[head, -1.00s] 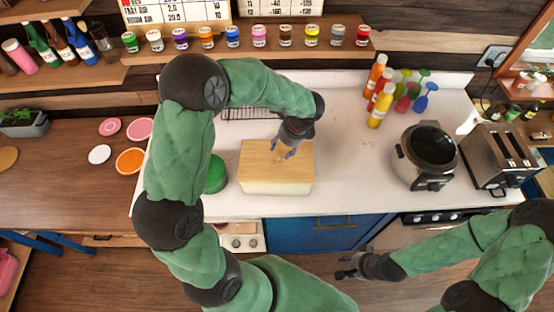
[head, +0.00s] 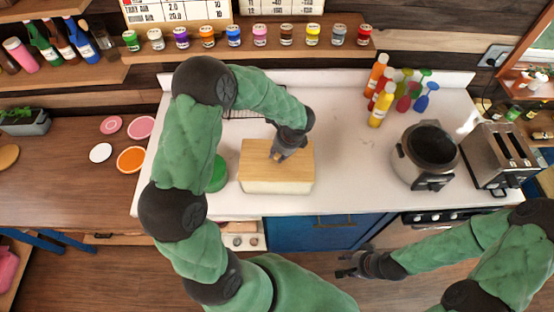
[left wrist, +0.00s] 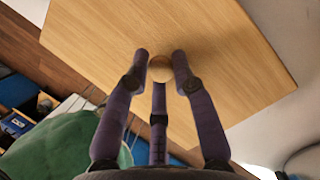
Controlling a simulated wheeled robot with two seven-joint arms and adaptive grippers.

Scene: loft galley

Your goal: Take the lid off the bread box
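The bread box (head: 275,187) is cream with a light wooden lid (head: 302,152), and it stands on the white counter. The lid lies flat on the box and fills much of the left wrist view (left wrist: 225,40). Its round wooden knob (left wrist: 160,68) shows there between my fingertips. My left gripper (head: 277,154) points down over the lid, with its purple fingers around the knob. The fingertips are at or very near the knob; whether they press on it is not clear. My right gripper (head: 343,265) is open and empty, in front of the counter and away from the box.
A green round item (head: 217,174) stands just left of the box. A black rack (head: 243,112) lies behind it. Bottles (head: 380,105), a cooker (head: 427,152) and a toaster (head: 497,157) stand to the right. The counter between box and cooker is clear.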

